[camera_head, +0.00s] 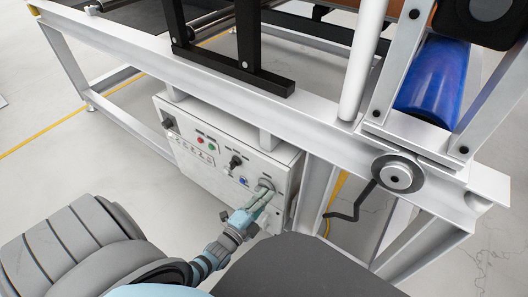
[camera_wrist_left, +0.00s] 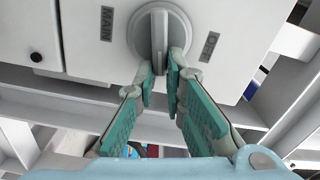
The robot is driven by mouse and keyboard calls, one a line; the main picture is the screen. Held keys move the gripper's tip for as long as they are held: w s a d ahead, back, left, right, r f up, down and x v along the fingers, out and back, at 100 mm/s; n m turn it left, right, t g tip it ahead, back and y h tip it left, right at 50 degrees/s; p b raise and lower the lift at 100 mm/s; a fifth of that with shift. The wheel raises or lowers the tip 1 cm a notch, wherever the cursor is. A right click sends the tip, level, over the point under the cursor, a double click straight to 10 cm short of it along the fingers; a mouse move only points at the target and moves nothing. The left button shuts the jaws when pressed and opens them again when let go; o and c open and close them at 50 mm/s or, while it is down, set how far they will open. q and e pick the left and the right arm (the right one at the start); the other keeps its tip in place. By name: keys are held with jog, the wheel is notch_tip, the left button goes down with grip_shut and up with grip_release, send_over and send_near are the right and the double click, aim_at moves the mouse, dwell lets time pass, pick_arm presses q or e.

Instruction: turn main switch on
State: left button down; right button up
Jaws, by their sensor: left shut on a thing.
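The main switch (camera_wrist_left: 158,28) is a round grey rotary knob with a raised bar on a white panel. In the left wrist view the bar stands upright in the picture, between a label reading MAIN and a second label on the right. My left gripper (camera_wrist_left: 161,78) is shut on the lower end of the bar, with one green-padded finger on each side. In the head view the left gripper (camera_head: 263,196) reaches the switch near the right end of the white control box (camera_head: 225,150). The fingers hide part of the knob there. My right gripper is not in view.
The box also carries a black knob (camera_head: 235,162), a red button (camera_head: 200,140) and a green button (camera_head: 211,147). The white machine frame (camera_head: 320,120) runs above it. A crank handle (camera_head: 398,177) and a blue roller (camera_head: 433,82) are at the right.

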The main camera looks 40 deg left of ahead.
pick_arm(q)
jog(key=m, duration=0.2)
jog(key=shift+f+m, duration=0.35)
jog(key=shift+m, duration=0.05)
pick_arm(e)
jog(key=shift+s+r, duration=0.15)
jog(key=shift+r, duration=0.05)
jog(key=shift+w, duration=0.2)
pick_arm(q)
jog(key=c, duration=1.7)
grip_release()
jog(key=shift+o, duration=0.2)
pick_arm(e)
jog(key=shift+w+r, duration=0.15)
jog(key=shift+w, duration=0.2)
